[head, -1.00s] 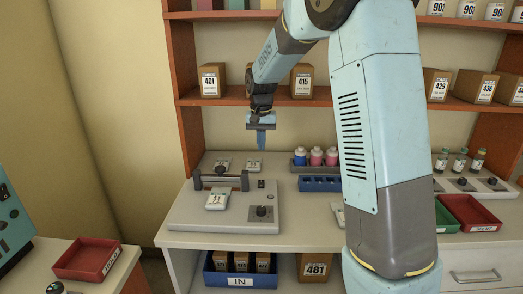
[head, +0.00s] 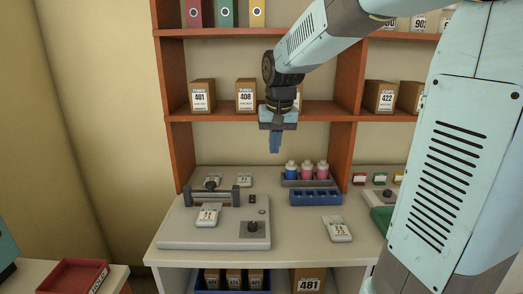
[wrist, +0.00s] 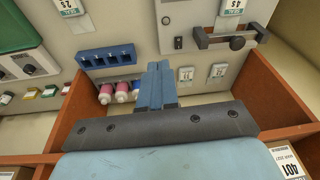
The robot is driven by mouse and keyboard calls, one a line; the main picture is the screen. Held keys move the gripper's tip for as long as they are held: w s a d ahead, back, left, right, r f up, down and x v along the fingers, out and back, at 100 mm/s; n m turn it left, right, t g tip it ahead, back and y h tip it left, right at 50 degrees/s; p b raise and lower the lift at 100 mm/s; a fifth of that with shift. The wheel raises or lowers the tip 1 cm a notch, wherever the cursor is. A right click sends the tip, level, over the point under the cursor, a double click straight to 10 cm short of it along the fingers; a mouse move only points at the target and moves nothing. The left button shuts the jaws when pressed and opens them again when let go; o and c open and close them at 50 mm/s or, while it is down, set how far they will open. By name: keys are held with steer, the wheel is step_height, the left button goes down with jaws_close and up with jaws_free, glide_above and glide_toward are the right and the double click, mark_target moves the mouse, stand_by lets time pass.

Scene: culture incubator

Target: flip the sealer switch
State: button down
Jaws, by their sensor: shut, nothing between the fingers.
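The sealer (head: 180,230) is a flat grey machine on the bench, with a raised bar (head: 208,195) along its back and a round dark knob (head: 253,229) at its front right. A small dark switch (head: 252,198) sits near its back right corner; it also shows in the wrist view (wrist: 179,43). Which way the switch is set is too small to tell. My gripper (head: 275,150) is shut and empty, pointing down above the back of the bench, to the right of the switch and well above it. Its closed blue fingers show in the wrist view (wrist: 158,68).
A white pouch (head: 208,214) lies on the sealer and another (head: 337,229) on the bench to its right. Bottles (head: 306,171) stand in a rack behind a blue block (head: 316,197). A shelf (head: 220,112) with boxes rises behind. A red tray (head: 72,277) is at left.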

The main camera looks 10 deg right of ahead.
steer(key=s+d+r+n+t, duration=0.1)
steer(key=s+d+t, duration=0.2)
steer(key=s, duration=1.9)
steer(key=shift+n, duration=0.3)
